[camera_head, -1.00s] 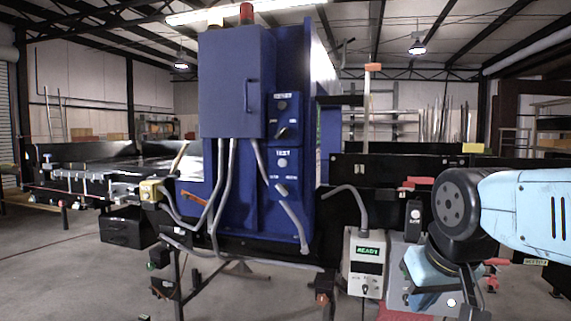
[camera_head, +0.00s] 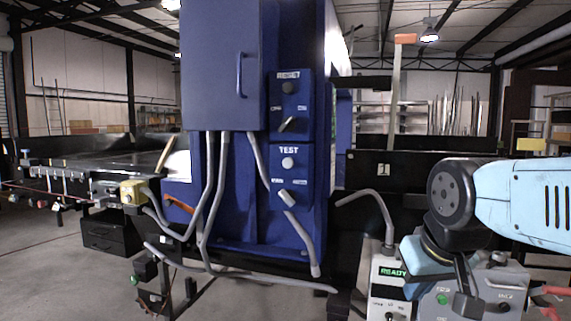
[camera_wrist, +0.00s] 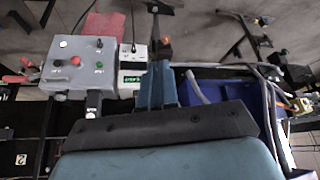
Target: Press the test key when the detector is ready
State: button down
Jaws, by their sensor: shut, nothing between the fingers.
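The blue detector cabinet (camera_head: 235,180) stands in the middle of the head view. Its TEST panel carries a pale round key (camera_head: 288,162) with a selector knob (camera_head: 287,197) below. The RESET panel above has a dark button (camera_head: 289,88). A small white box (camera_head: 388,292) in front of the cabinet has a green display (camera_head: 392,272) reading READY; it also shows in the wrist view (camera_wrist: 132,79). My gripper (camera_wrist: 158,82) is shut and empty, pointing toward the boxes and blue cabinet in the wrist view. It is apart from the TEST key, well to its right in the head view.
A grey control box (camera_head: 478,285) with a green button stands beside the white box, under my arm. Grey conduits (camera_head: 222,205) hang on the cabinet front. A conveyor (camera_head: 95,170) runs to the left. Open floor (camera_head: 50,255) lies at the front left.

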jog(key=shift+w, duration=0.1)
jog(key=w+a+r+t, duration=0.2)
jog(key=w+a+r, duration=0.2)
jog(key=w, duration=0.4)
jog(key=w+a+r+t, duration=0.2)
jog(key=w+a+r, duration=0.25)
jog(key=w, duration=0.45)
jog(key=w+a+r+t+y, duration=0.2)
jog(key=w+a+r, duration=0.4)
jog(key=w+a, duration=0.5)
jog(key=a+y, duration=0.1)
jog(key=a, duration=0.2)
jog(key=shift+n+y, duration=0.3)
jog(key=shift+n, duration=0.1)
jog(key=shift+w, duration=0.1)
send_near(286, 164)
jog(key=shift+w+a+f, duration=0.75)
jog(key=shift+w+f, duration=0.2)
jog(key=shift+f, duration=0.1)
jog(key=shift+w+a+f, duration=0.75)
jog(key=shift+w+f, duration=0.15)
jog(key=shift+f, duration=0.2)
jog(key=shift+w+d, duration=0.15)
jog(key=shift+w, duration=0.25)
